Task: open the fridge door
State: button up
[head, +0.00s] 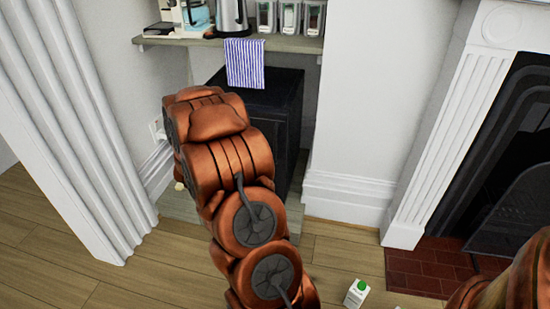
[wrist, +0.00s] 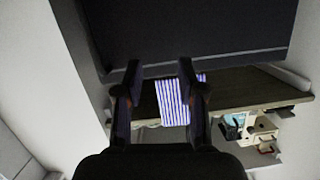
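The fridge (head: 283,95) is a small black box under a shelf in the alcove. My arm hides much of its front in the head view. In the wrist view, which looks upside down, its dark face (wrist: 190,28) fills the top. No gap at the door shows, and I cannot make out a handle. My gripper (wrist: 160,72) is open and empty, its two fingers apart and pointing toward the fridge. It is hidden behind my arm in the head view. I cannot tell its distance from the fridge.
A blue-and-white striped towel (head: 244,63) hangs from the shelf (head: 290,44) over the fridge. A kettle (head: 232,16) and several jars stand on the shelf. A fluted white column (head: 75,120) is left; a fireplace (head: 505,190) is right. A small carton (head: 356,294) stands on the floor.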

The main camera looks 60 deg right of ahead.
aim_at(275, 145)
jog(key=s+d+f+g+h+b, duration=0.1)
jog(key=s+d, duration=0.1)
jog(key=s+d+f+m+g+h+b, duration=0.1)
jog(key=s+d+f, duration=0.1)
jog(key=s+d, duration=0.1)
jog(key=s+d+f+g+h+b, duration=0.1)
jog(key=s+d+h, duration=0.1)
jog(key=shift+s+d+f+b, duration=0.15)
jog(key=shift+d+f+b, duration=0.15)
jog(key=shift+d+b, duration=0.1)
jog(key=d, duration=0.1)
jog(key=d+b, duration=0.1)
jog(key=d, duration=0.1)
jog(key=w+d, duration=0.1)
jog(key=d, duration=0.1)
jog(key=shift+f+b, duration=0.15)
jog(key=shift+b, duration=0.15)
jog(key=shift+d, duration=0.65)
grip_shut()
